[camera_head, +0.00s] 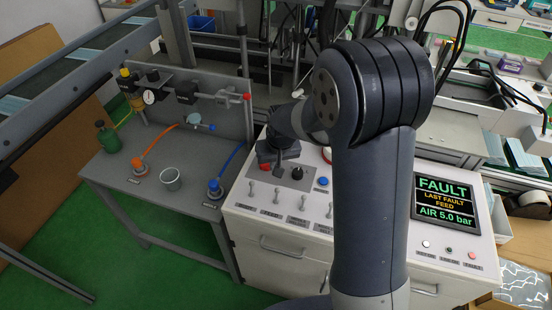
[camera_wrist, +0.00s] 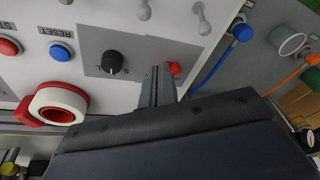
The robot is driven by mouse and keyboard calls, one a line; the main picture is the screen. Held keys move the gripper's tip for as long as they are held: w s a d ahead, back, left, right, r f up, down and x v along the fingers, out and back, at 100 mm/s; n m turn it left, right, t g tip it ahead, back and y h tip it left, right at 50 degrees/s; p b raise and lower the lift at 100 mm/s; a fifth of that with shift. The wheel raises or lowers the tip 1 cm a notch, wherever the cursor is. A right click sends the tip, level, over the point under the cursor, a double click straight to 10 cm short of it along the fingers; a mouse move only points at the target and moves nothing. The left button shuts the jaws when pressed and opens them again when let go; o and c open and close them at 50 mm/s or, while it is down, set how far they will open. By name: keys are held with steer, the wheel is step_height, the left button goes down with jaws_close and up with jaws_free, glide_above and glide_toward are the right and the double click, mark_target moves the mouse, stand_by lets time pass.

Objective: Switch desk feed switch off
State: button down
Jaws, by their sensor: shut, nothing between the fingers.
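The control desk (camera_head: 262,221) has a row of several grey toggle switches along its front, including the leftmost toggle (camera_head: 251,188), a second (camera_head: 277,193) and a third (camera_head: 303,200). Their labels are too small to read, so I cannot tell which is the feed switch. In the wrist view, a toggle (camera_wrist: 200,20) shows at the top edge. My gripper (camera_wrist: 163,72) is shut and empty, over the grey panel beside a red knob (camera_wrist: 175,68); whether it touches the knob is unclear. In the head view, my gripper (camera_head: 278,152) is above the desk's back left; its fingertips are hard to make out.
The screen (camera_head: 444,202) reads FAULT, LAST FAULT FEED, AIR 5.0 bar. My arm covers the desk's middle. A side table (camera_head: 150,200) holds hoses and a cup.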

mark_target(277, 194)
steer(key=x, duration=0.5)
steer(key=shift+f+p, duration=0.3)
steer(key=shift+p, duration=0.05)
steer(key=s, duration=0.2)
steer(key=shift+s+d+r+p, duration=0.2)
steer(key=shift+s+r+p, duration=0.1)
steer(key=shift+r+p, duration=0.1)
steer(key=shift+s+d+f, duration=0.1)
steer(key=shift+s+d, duration=0.05)
steer(key=shift+s, duration=0.55)
steer(key=shift+s+a+t+h+b, duration=0.1)
steer(key=shift+s+t+h+b, duration=0.35)
steer(key=shift+b, duration=1.25)
steer(key=shift+s+a+t+h+b, duration=0.15)
steer(key=shift+t+b, duration=0.5)
steer(key=shift+b, duration=1.05)
steer(key=s+t+b, duration=0.1)
steer(key=b, duration=0.6)
steer(key=t+b, duration=0.2)
steer(key=b, duration=0.6)
steer(key=shift+s+a+n+h, duration=0.3)
steer(key=shift+s+a+h, duration=0.05)
steer(key=shift+h, duration=0.05)
steer(key=shift+r+p, duration=0.3)
steer(key=shift+p, duration=0.15)
steer(key=shift+w, duration=0.1)
